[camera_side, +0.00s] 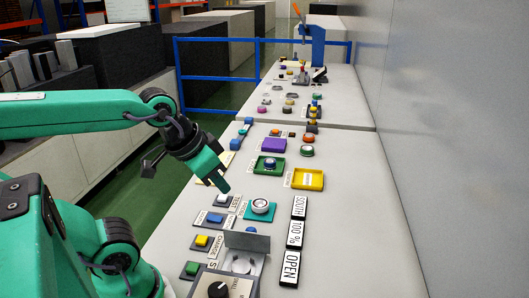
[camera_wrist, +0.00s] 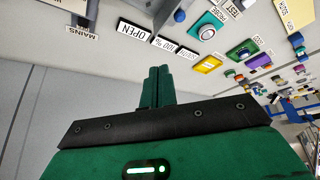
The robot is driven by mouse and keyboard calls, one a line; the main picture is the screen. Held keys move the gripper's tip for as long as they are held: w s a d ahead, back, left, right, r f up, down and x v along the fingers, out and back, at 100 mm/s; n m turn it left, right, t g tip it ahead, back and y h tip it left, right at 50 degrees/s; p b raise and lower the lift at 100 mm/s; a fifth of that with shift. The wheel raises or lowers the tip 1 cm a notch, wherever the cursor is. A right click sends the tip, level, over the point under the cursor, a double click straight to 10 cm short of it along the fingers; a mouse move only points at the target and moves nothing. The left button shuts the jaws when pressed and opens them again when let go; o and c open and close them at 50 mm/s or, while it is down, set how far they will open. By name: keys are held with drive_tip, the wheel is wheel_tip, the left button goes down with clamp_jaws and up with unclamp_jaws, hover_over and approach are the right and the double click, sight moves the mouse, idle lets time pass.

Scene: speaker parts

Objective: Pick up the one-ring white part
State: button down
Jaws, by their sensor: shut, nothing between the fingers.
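A round white part with a ring (camera_side: 261,205) sits on a teal square plate near the middle of the bench; I cannot count its rings for certain. In the wrist view the white part (camera_wrist: 207,32) shows on its teal plate at the upper right. My gripper (camera_side: 222,183) is above the bench's left edge, to the upper left of that part and apart from it. In the wrist view my gripper's fingers (camera_wrist: 159,70) are together with nothing between them.
A grey upright panel (camera_side: 247,241) stands in front. Green (camera_side: 257,170) and yellow (camera_side: 309,188) trays lie behind. The bench's right side is clear beside a grey wall.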

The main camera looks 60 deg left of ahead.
idle(0.3)
drive_tip(key=c, duration=0.6)
unclamp_jaws()
drive_tip(key=w+a+f+n+g, duration=0.1)
drive_tip(key=w+a+f+g, duration=0.15)
drive_tip(key=w, duration=0.35)
drive_tip(key=w+a+f+n+g, duration=0.1)
drive_tip(key=w+a+f, duration=0.1)
drive_tip(key=w+a, duration=0.3)
drive_tip(key=shift+n+g, duration=0.9)
drive_tip(key=shift+g, duration=0.05)
drive_tip(key=w+a+f, duration=0.2)
drive_tip(key=f, duration=0.1)
drive_tip(key=w+a+f, duration=0.2)
drive_tip(key=w+f, duration=0.1)
drive_tip(key=f, duration=0.1)
drive_tip(key=w+a+f, duration=0.2)
drive_tip(key=a+f, duration=0.1)
drive_tip(key=shift+w+f, duration=0.35)
drive_tip(key=shift+a+f, duration=0.2)
drive_tip(key=shift+f, duration=0.05)
drive_tip(key=shift+f, duration=0.1)
